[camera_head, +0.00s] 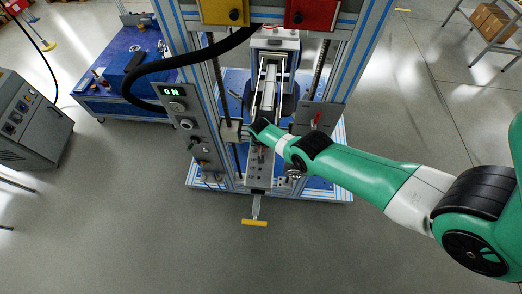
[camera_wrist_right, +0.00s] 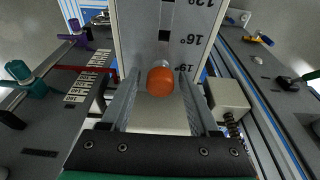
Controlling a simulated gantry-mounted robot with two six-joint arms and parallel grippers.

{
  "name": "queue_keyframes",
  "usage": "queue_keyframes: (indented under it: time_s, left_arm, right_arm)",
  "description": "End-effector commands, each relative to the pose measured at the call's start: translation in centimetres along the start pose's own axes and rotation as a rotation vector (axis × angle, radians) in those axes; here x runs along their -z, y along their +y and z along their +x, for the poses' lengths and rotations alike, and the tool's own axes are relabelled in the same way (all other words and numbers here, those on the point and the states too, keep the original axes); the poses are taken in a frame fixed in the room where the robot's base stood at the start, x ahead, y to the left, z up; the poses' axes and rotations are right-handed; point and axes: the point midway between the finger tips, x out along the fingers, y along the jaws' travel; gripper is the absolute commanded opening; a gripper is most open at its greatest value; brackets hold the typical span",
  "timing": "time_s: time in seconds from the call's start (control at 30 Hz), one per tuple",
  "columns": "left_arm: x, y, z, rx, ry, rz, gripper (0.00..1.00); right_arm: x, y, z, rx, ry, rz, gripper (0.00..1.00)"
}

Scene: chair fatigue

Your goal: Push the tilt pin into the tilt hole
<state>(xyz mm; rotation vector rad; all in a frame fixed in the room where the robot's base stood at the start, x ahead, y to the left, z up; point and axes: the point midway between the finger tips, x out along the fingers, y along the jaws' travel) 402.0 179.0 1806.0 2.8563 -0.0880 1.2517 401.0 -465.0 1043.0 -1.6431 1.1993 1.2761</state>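The tilt pin shows as a round orange knob (camera_wrist_right: 160,82) in the right wrist view, in front of a pale upright plate (camera_wrist_right: 140,30) marked 12°, 16° and 19°. A dark hole (camera_wrist_right: 164,35) shows in the plate beyond the knob, near the 16° mark. My right gripper (camera_wrist_right: 159,78) has its two fingers spread on either side of the knob, with a small gap visible at each side. In the head view my right gripper (camera_head: 258,130) is at the middle of the rig, small and partly hidden. My left gripper is not seen.
The blue and grey frame (camera_head: 345,60) stands around the work area, with a control panel (camera_head: 185,125) reading ON. In the wrist view, a grey box (camera_wrist_right: 228,97) is close right of the fingers. Purple (camera_wrist_right: 78,36) and teal (camera_wrist_right: 24,78) knobs are at left.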

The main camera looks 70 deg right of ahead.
Motion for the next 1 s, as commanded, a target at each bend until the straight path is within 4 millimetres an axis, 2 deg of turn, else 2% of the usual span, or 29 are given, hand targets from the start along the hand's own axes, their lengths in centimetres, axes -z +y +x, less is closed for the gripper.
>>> queue_keyframes:
  time_s: [0.03, 0.3, 0.33, 0.53, 1.0]
  left_arm:
    - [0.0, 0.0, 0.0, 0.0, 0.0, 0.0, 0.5]
    - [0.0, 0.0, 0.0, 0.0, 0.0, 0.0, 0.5]
    - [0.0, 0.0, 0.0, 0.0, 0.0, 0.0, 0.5]
    - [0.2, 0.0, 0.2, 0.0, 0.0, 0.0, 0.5]
    - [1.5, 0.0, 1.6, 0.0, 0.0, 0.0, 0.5]
  right_arm:
    - [0.0, 0.0, 0.0, 0.0, 0.0, 0.0, 0.51]
    - [0.0, 0.0, 0.0, 0.0, 0.0, 0.0, 0.02]
    - [0.0, 0.0, 0.0, 0.0, 0.0, 0.0, 0.0]
    - [0.1, 0.0, -0.2, 0.0, 0.0, -0.001, 0.0]
    - [0.5, 0.0, -2.1, 0.0, 0.0, -0.001, 0.0]
